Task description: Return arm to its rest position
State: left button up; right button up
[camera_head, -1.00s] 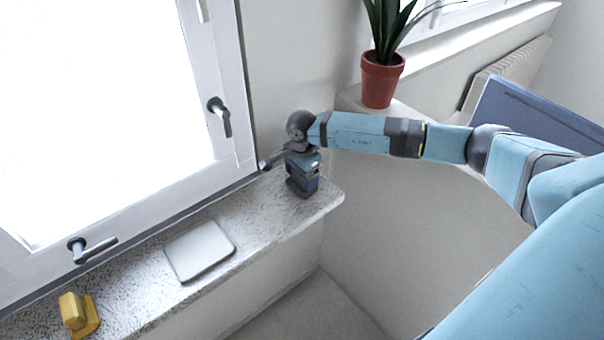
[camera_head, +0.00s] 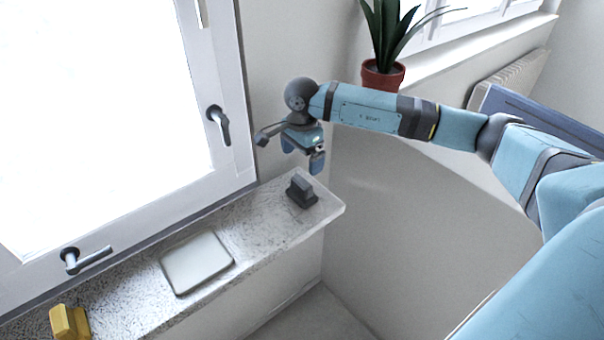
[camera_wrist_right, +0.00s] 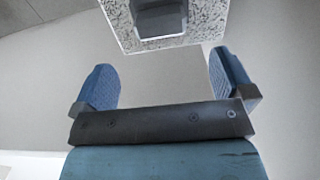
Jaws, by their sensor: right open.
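My right arm (camera_head: 370,112) reaches in from the right side of the head view, over the corner of the window sill. My right gripper (camera_head: 302,158) points down and is open and empty, above the sill. In the right wrist view its two blue fingers (camera_wrist_right: 160,85) stand wide apart with nothing between them. A dark grey block-like object (camera_head: 301,190) stands on the sill end below the gripper, apart from it. That object also shows at the top of the right wrist view (camera_wrist_right: 158,18). My left gripper is not in view.
The speckled stone sill (camera_head: 258,222) holds a pale square plate (camera_head: 197,262) and a yellow object (camera_head: 69,322). Window handles (camera_head: 219,124) stick out near the sill. A potted plant (camera_head: 382,76) stands behind my arm. A dark blue panel (camera_head: 540,118) is at the right.

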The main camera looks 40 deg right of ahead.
notch_tip(320, 180, up, 2)
dwell(0.6)
